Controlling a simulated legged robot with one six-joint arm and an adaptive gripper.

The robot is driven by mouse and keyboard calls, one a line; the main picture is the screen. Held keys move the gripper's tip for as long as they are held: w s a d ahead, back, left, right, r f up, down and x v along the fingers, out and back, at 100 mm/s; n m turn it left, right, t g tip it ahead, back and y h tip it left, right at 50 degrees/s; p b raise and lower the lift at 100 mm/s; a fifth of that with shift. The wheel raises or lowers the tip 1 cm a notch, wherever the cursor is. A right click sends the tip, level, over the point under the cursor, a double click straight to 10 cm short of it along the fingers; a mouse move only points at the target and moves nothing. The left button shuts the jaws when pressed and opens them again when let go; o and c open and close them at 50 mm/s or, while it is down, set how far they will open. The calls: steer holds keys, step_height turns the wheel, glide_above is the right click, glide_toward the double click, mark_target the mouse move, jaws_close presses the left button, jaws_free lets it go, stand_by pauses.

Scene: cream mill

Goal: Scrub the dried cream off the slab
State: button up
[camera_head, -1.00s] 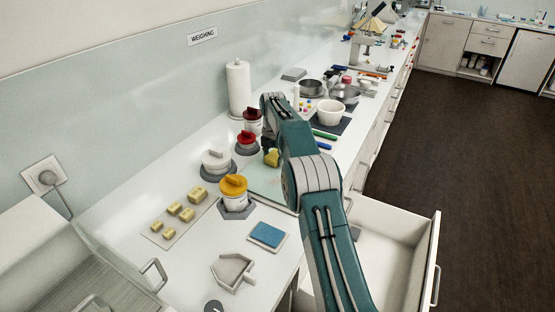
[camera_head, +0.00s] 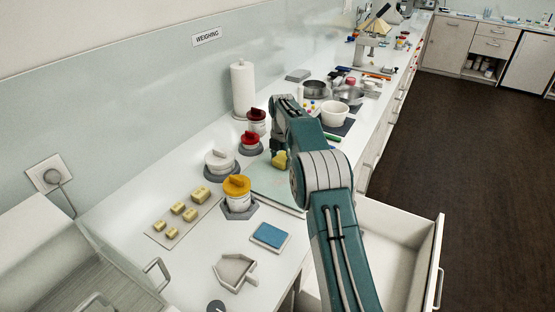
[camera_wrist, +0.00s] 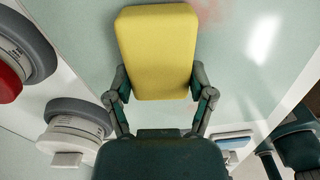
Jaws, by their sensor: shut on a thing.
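My gripper (camera_wrist: 159,80) is shut on a yellow sponge (camera_wrist: 157,50), one finger on each side of it. The sponge (camera_head: 280,159) also shows in the head view, below the end of my arm. It is over the pale green slab (camera_head: 266,187), which also fills much of the wrist view (camera_wrist: 255,85). A faint pinkish smear (camera_wrist: 208,12) of dried cream lies on the slab just past the sponge's far right corner. I cannot tell whether the sponge touches the slab. My arm hides part of the slab in the head view.
A yellow-lidded jar (camera_head: 237,188), a white-lidded jar (camera_head: 219,163) and a red-lidded jar (camera_head: 249,140) stand along the slab's left side. A blue pad (camera_head: 269,234) lies in front. An open drawer (camera_head: 405,235) juts out at right. Bowls stand farther along the counter.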

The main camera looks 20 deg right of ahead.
steer(key=shift+s+d+f, duration=0.15)
steer(key=shift+s+d, duration=0.95)
steer(key=shift+s, duration=0.05)
steer(key=shift+s+d, duration=1.3)
steer(key=shift+d, duration=0.1)
steer(key=shift+s+d, duration=0.75)
steer(key=shift+s, duration=0.1)
steer(key=shift+r, duration=3.05)
steer(key=shift+r, duration=0.1)
step_height(320, 180, up, 3)
steer(key=shift+f, duration=0.1)
